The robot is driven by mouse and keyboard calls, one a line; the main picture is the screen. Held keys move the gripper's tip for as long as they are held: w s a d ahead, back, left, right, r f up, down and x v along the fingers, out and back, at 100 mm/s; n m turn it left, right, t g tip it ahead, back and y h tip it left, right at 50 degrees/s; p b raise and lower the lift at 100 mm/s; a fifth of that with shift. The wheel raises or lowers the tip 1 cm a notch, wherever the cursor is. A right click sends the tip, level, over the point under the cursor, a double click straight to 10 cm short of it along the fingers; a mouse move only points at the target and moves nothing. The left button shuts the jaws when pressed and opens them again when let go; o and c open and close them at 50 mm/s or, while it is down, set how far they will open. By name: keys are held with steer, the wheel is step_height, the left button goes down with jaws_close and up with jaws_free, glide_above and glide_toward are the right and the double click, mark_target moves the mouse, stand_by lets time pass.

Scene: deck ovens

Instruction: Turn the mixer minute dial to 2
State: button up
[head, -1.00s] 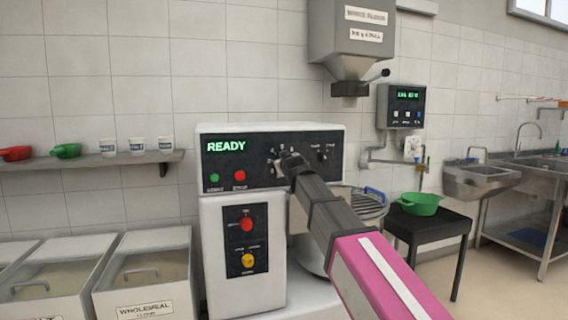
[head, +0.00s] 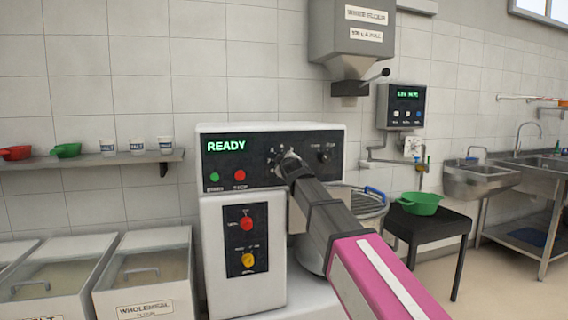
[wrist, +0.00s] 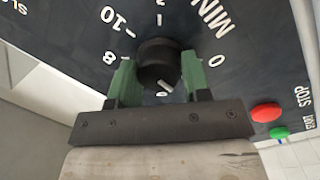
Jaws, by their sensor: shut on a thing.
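The mixer's control panel (head: 222,172) is black and shows green READY. The black round minute dial (wrist: 158,62) sits between the two green fingers of my gripper (wrist: 160,76) in the wrist view. The gripper is shut on the dial. The white pointer mark on the dial is toward the bottom of that view, slightly right of centre. Figures 0, 8 and 10 are readable around the dial; figures near the gripper body are partly hidden, so I cannot tell which one the pointer meets. In the head view my gripper (head: 287,163) covers most of the dial.
A second knob (head: 323,156) is on the panel to the right. Green and red buttons (head: 239,175) are to the left; a red and a yellow button are below. A black stool (head: 440,222) with a green bowl (head: 420,203) stands right of the mixer.

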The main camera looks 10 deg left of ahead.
stand_by(0.4)
steer(key=o, duration=0.9)
steer(key=v, duration=1)
steer(key=shift+s+d, duration=0.15)
steer(key=shift+s, duration=0.2)
